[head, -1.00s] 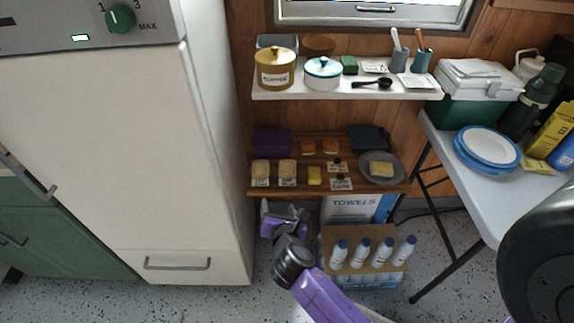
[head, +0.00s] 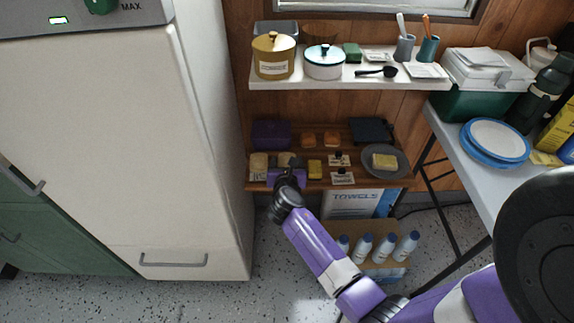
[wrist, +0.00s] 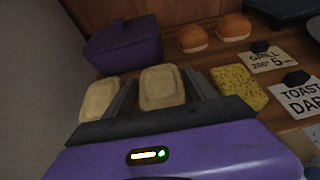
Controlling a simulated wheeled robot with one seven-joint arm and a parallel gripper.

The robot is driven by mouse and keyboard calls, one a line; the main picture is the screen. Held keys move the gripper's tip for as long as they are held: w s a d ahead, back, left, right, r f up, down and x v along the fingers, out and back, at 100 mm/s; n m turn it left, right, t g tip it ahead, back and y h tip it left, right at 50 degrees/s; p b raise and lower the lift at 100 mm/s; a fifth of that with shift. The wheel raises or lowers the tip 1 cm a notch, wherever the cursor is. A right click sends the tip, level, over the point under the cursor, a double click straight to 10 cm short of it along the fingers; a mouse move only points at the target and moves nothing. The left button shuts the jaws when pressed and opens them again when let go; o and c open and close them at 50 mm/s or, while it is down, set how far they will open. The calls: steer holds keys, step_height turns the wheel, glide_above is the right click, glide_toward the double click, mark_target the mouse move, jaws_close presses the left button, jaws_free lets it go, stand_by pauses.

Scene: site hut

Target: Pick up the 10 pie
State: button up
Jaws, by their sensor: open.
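Two pale square pies lie side by side on the wooden shelf. The left pie (head: 258,160) also shows in the wrist view (wrist: 97,99). The right pie (wrist: 162,88) is partly hidden by my gripper in the head view. My gripper (head: 286,168) is open at the shelf's front edge. In the wrist view its fingers (wrist: 161,82) lie on either side of the right pie, the left finger in the gap between the pies. I cannot tell whether they touch it. A small card sits below the left pie; no "10" is readable on either pie.
A yellow sponge (wrist: 239,87) lies close to the right finger. Two buns (wrist: 213,33) and a purple box (wrist: 125,43) are behind. Cards reading GRILL (wrist: 272,57) and TOAST (wrist: 303,98) stand right. The white shelf (head: 335,77) is above; the white fridge (head: 206,150) is left.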

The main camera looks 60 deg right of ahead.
steer(key=shift+w+d+f, duration=0.15)
steer(key=shift+d, duration=0.15)
steer(key=shift+c, duration=0.4)
steer(key=c, duration=1.1)
steer(key=shift+c, duration=0.2)
